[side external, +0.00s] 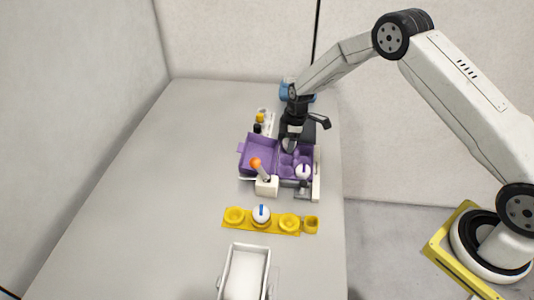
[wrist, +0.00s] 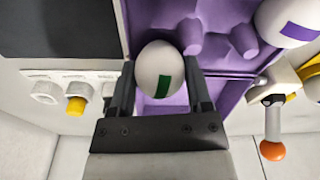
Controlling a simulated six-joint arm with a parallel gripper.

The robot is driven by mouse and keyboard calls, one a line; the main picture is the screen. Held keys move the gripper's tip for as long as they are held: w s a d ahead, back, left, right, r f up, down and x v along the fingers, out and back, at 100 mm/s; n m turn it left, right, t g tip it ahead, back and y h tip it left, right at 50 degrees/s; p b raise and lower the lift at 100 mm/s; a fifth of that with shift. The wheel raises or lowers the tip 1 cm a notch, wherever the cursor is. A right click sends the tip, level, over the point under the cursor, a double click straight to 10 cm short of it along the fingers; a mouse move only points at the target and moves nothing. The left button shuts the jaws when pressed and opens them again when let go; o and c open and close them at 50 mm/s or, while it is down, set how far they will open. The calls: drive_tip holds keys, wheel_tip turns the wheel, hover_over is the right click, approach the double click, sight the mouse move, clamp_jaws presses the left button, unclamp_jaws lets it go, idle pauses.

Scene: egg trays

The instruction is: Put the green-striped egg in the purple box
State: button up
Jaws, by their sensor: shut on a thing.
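The white egg with a green stripe (wrist: 158,72) is between the two fingers of my gripper (wrist: 162,92) in the wrist view. My gripper is shut on it. In the side view my gripper (side external: 291,136) points down at the far part of the open purple box (side external: 259,148), with the egg (side external: 289,145) at its tips. The box also shows in the wrist view (wrist: 225,22) beneath and around the egg. I cannot tell whether the egg touches the box. A white egg with a purple stripe (side external: 303,171) sits at the box's near right; it also shows in the wrist view (wrist: 288,20).
A lever with an orange ball (side external: 256,163) stands at the box's near side. Nearer is a yellow tray (side external: 235,217) holding a blue-striped egg (side external: 261,213), then a white bin (side external: 245,270). A white panel with knobs (wrist: 72,92) lies beyond the box. The table's left is clear.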

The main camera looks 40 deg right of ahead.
drive_tip(key=shift+f, duration=0.25)
idle(0.3)
drive_tip(key=o, duration=0.8)
drive_tip(key=shift+s+d+r, duration=0.1)
drive_tip(key=shift+d+r, duration=0.05)
drive_tip(key=shift+r, duration=1.15)
drive_tip(key=shift+s+d+r, duration=0.1)
drive_tip(key=shift+r, duration=1.2)
drive_tip(key=shift+s+d+r, duration=0.1)
drive_tip(key=shift+d+r, duration=0.05)
drive_tip(key=shift+r, duration=1.15)
drive_tip(key=shift+r, duration=3.15)
